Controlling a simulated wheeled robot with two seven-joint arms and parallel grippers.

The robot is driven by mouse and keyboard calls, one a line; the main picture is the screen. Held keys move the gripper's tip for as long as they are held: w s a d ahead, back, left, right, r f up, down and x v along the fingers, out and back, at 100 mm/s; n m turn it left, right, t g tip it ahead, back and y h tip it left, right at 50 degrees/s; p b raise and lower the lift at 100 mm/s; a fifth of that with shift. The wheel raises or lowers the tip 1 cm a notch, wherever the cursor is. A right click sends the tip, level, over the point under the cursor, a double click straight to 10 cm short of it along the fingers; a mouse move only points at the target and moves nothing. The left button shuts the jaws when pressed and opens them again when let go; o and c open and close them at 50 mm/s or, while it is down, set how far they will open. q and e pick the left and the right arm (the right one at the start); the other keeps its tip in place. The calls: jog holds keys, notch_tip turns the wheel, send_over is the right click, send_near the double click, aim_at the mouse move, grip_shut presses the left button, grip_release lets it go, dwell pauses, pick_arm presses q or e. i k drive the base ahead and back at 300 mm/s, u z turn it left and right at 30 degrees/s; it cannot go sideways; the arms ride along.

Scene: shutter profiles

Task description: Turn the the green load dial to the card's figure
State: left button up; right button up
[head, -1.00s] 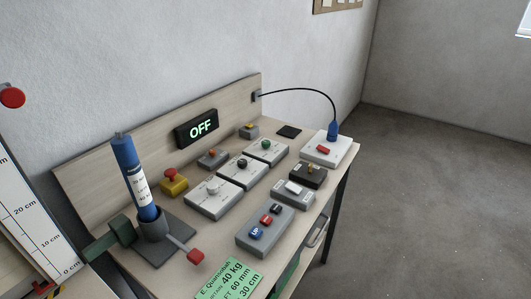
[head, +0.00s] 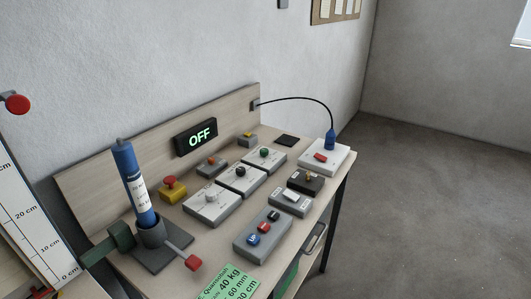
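The green load dial (head: 264,153) is a small round knob on a grey box with a white scale face, the farthest of a row of three dial boxes. Its scale marks are too small to read. The green card (head: 232,283) lies at the table's front edge, partly cut off by the frame; it reads 40 kg, 60 mm and 30 cm. A black dial (head: 241,172) and a white dial (head: 211,194) are on the two nearer boxes. Neither of my grippers shows in the head view.
A display (head: 196,137) on the back panel reads OFF. A blue tube (head: 132,177) stands in a clamp with a red-ended lever at left. A red mushroom button (head: 171,187), a box with several buttons (head: 263,233) and a plugged-in white box (head: 327,161) share the table (head: 187,232).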

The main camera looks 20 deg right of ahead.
aim_at(264, 152)
jog(key=k, duration=0.4)
jog(key=z, duration=2.05)
jog(key=i, duration=3.2)
jog(key=u, duration=4.35)
